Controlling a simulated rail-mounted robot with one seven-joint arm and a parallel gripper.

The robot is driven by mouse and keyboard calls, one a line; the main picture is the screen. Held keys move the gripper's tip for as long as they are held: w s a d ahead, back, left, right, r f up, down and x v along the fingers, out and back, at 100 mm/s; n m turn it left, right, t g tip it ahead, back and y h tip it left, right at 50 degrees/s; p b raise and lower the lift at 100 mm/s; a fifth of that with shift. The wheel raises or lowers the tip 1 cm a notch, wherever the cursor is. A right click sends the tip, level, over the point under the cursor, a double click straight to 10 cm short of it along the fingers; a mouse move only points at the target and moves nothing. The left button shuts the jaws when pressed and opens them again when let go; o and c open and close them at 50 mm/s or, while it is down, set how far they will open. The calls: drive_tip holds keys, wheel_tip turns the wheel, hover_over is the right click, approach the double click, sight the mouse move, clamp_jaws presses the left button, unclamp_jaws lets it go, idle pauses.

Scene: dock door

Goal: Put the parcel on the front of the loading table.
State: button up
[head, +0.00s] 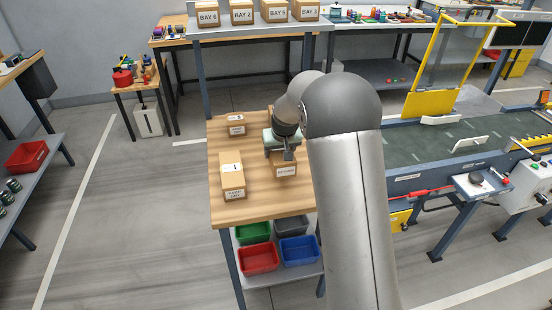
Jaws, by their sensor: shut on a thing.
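A wooden-topped table (262,205), likely the loading table, stands in front of me. My gripper (287,156) is above its right side, pointing down, and is shut on a brown box (285,170) with a white label. My gripper hides the box's top, and I cannot tell whether it rests on the table or hangs just above it. A taller brown box (231,172) with white labels stands on the left of the table. A smaller brown box (236,128) stands towards the back. I cannot tell which box is the parcel.
The table's front strip is bare. Red (258,259), blue (299,250) and green (252,233) bins sit on the shelf below. A raised shelf (262,29) with bay-labelled boxes stands behind. A conveyor (430,143) runs at the right.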

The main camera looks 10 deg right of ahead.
drive_tip(key=shift+w+a+f, duration=0.25)
drive_tip(key=shift+w+f, duration=0.05)
drive_tip(key=shift+f, duration=0.1)
drive_tip(key=f, duration=0.3)
drive_tip(key=shift+w+a+f, duration=0.1)
drive_tip(key=shift+w+a, duration=0.15)
drive_tip(key=shift+f, duration=0.25)
drive_tip(key=shift+f, duration=0.1)
